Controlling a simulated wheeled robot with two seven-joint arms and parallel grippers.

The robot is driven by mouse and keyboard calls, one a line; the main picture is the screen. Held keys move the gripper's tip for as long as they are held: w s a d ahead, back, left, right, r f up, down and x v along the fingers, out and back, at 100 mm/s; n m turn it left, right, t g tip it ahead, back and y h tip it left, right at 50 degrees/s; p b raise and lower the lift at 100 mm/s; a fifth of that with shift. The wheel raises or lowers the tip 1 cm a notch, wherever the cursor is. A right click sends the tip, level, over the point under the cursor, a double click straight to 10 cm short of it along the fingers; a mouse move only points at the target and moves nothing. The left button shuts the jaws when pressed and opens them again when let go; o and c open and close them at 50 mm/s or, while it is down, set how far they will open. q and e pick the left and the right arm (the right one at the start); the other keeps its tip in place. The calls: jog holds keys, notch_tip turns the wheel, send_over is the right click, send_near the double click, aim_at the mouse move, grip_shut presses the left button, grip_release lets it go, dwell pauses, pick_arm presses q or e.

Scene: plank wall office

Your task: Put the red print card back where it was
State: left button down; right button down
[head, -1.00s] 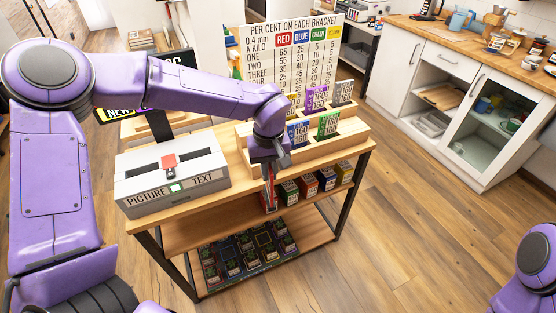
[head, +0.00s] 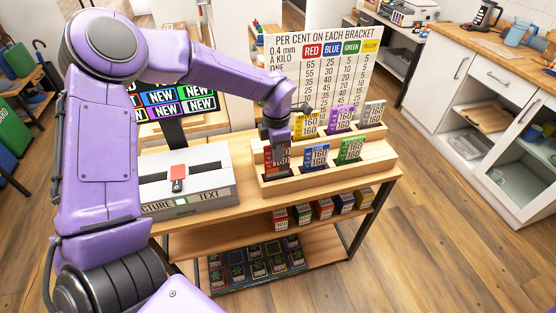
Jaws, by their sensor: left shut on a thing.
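The red print card (head: 277,160) is upright at the front left of the stepped wooden rack (head: 325,172). My left gripper (head: 276,141) is shut on its top from above. The card's lower end is at the front-row slot; I cannot tell how deep it sits. To its right in the front row stand a blue card (head: 316,156) and a green card (head: 351,150). A yellow card (head: 307,124), a purple card (head: 340,119) and a grey card (head: 373,114) stand in the back row. My right gripper is out of view.
A grey box (head: 205,191) with a red-topped lever stands left of the rack on the wooden table. A price board (head: 322,72) rises behind the rack. Small coloured boxes (head: 323,208) sit on the shelf below. A screen (head: 178,99) stands behind the grey box.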

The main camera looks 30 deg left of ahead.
aim_at(277, 175)
pick_arm(q)
jog(key=f, duration=0.3)
jog(key=shift+w+f, duration=0.2)
jog(key=shift+f, duration=0.05)
jog(key=shift+s, duration=0.1)
jog(key=c, duration=1.2)
grip_release()
jog(key=shift+f, duration=0.1)
jog(key=shift+o, duration=0.2)
jog(key=shift+r, duration=0.4)
notch_tip(277, 175, up, 12)
jog(key=shift+f+b, duration=0.2)
jog(key=shift+b, duration=0.35)
